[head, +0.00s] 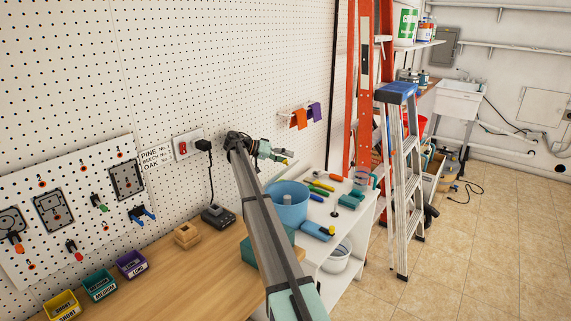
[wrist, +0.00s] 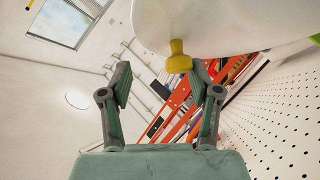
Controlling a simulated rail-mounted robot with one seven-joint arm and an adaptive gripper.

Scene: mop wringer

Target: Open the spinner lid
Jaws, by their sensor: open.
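A white rounded body (wrist: 225,22), which looks like the spinner or its lid, fills the upper right of the wrist view. A yellow knob (wrist: 178,60) sticks out from its edge. My gripper (wrist: 164,82) is open, with its two fingers apart. The knob shows in line with the gap, nearer the right finger in the picture; I cannot tell if they touch. In the head view my gripper (head: 278,154) is above the far side of the white bench, near the pegboard. A small yellow spot shows by its tips. I cannot make out the lid there.
A blue bucket (head: 287,210) stands on the white bench behind my arm. A stepladder (head: 400,180) stands at the right.

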